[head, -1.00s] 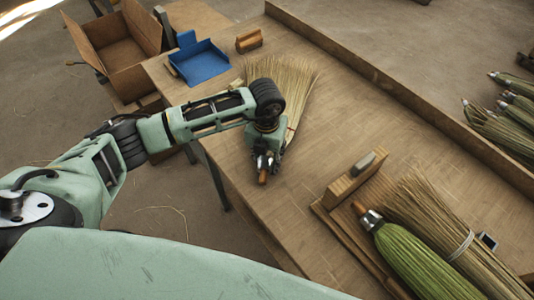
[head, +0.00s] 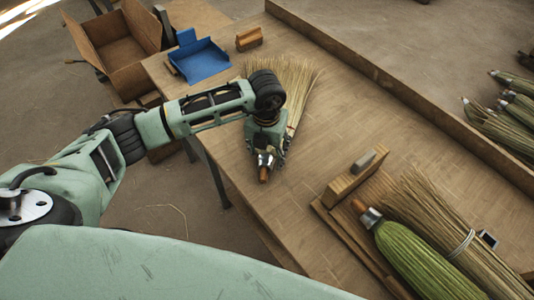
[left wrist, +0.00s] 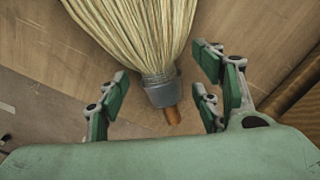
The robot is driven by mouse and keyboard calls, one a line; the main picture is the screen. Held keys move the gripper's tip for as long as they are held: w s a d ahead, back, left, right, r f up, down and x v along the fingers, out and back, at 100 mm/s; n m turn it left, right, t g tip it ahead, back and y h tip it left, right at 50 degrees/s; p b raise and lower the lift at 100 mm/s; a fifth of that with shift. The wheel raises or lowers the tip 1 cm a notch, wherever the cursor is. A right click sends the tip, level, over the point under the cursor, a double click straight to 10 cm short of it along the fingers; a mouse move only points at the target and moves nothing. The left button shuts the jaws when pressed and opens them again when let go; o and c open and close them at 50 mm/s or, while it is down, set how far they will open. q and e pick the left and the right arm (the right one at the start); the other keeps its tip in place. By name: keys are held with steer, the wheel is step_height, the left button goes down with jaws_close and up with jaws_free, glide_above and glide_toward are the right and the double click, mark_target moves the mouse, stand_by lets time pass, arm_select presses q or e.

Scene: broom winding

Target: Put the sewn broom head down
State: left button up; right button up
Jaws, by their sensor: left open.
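The sewn broom head (head: 292,78) lies on the wooden table with pale bristles fanned toward the back and its wooden stub toward the front. In the left wrist view its bristles (left wrist: 140,35), grey metal collar and brown stub show between the fingers. My left gripper (head: 266,160) is above the collar end. In the left wrist view my left gripper (left wrist: 160,95) has its fingers spread apart on both sides of the collar, with gaps on each side. Part of the broom head is hidden behind my left arm in the head view. My right gripper is not in view.
A green broom head (head: 420,262), a straw bundle (head: 440,220) and a wooden clamp (head: 355,178) are at the front right. A raised ledge (head: 400,93) borders the table. The table's middle is clear.

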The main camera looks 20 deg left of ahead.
arm_select(q)
step_height(320, 180, up, 10)
steer(key=b, duration=0.2)
steer(key=shift+s+r, duration=0.25)
steer(key=shift+s, duration=0.05)
